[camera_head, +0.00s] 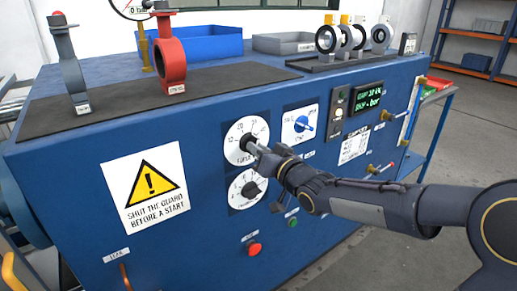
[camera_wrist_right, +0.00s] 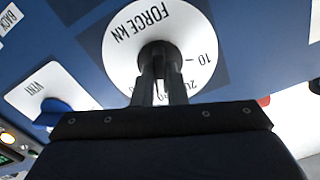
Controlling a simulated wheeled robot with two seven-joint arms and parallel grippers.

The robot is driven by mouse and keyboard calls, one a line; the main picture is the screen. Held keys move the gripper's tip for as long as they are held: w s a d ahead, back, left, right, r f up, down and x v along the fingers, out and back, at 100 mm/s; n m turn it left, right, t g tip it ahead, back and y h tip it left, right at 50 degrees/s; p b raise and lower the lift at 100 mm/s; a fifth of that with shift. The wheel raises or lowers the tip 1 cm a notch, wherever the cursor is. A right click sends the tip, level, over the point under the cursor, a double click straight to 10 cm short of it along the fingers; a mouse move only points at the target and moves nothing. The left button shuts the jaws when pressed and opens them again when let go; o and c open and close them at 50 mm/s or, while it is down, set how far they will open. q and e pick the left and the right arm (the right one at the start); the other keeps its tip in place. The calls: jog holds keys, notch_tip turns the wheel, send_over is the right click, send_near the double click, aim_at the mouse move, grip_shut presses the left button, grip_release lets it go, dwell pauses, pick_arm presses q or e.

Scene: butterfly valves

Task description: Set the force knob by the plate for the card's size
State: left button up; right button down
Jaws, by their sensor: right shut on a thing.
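The force knob (camera_head: 247,143) is a dark knob on a round white dial on the blue bench's front. In the right wrist view its dial (camera_wrist_right: 126,56) reads "FORCE kN", with the knob (camera_wrist_right: 158,52) at its centre. My right gripper (camera_head: 257,149) is shut on the knob; the fingers (camera_wrist_right: 160,88) also show against it in the wrist view. The fingers hide part of the dial's scale and the pointer. A white plate with small lines of text (camera_head: 354,145) sits right of the dials; its text is too small to read. My left gripper is out of view.
A second dial (camera_head: 239,198) lies just below, close under my wrist. A blue selector (camera_head: 301,124) and a green-lit display (camera_head: 369,98), seeming to show 20 kN, sit to the right. A red button (camera_head: 254,248) is lower down. Valves (camera_head: 170,60) stand on top.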

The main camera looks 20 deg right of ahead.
dwell(0.4)
jog(key=c, duration=1.5)
grip_release()
jog(key=shift+o, duration=0.2)
jog(key=v, duration=0.8)
jog(key=shift+p, duration=0.45)
